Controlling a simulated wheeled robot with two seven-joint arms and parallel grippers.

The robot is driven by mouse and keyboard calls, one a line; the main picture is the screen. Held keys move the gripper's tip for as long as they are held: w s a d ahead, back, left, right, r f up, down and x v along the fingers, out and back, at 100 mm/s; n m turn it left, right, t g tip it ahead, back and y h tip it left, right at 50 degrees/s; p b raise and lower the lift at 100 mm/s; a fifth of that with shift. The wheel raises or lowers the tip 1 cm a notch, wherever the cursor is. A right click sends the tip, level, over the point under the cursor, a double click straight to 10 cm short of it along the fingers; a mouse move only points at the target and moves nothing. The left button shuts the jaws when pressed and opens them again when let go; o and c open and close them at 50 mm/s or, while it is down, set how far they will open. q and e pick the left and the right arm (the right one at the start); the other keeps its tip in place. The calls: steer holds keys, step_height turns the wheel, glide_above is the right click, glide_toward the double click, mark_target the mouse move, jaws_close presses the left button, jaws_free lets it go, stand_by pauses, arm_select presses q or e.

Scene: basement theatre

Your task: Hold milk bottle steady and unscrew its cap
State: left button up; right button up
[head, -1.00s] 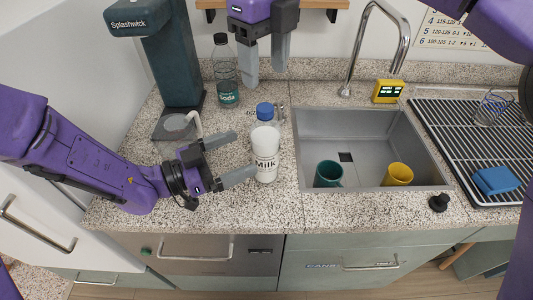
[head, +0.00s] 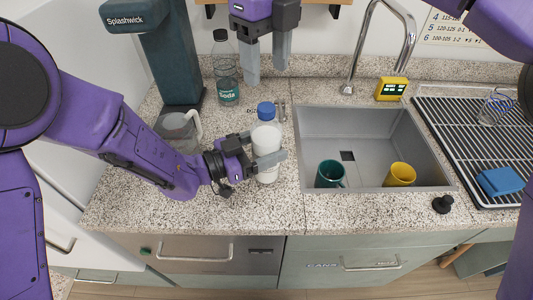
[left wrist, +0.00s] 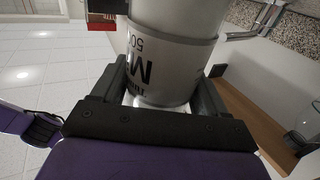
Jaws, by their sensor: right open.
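The white milk bottle (head: 266,143) with a blue cap (head: 265,110) stands upright on the speckled counter, left of the sink. My left gripper (head: 265,148) has its fingers on either side of the bottle's body, the near finger covering the label. In the left wrist view the bottle (left wrist: 172,60) fills the space between the fingers (left wrist: 160,88); whether both press on it is unclear. My right gripper (head: 266,68) is open and empty, pointing down above and behind the cap, apart from it.
A soda bottle (head: 226,75) and a teal coffee machine (head: 160,60) with a jug (head: 178,127) stand to the left. The sink (head: 365,128) on the right holds a green mug (head: 330,174) and a yellow mug (head: 401,175).

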mark_target(266, 106)
arm_select(q)
jaws_close()
steer(key=shift+w+a, duration=0.1)
arm_select(e)
steer(key=m, duration=0.3)
steer(key=shift+w+m, duration=0.1)
steer(key=shift+m, duration=0.2)
arm_select(q)
steer(key=shift+r, duration=0.1)
arm_select(e)
steer(key=m, duration=1.5)
steer(key=shift+m, duration=0.3)
steer(key=m, duration=1.6)
steer(key=shift+f+m, duration=0.2)
steer(key=shift+m, duration=0.2)
step_height(266, 106, down, 8)
steer(key=shift+r, duration=0.25)
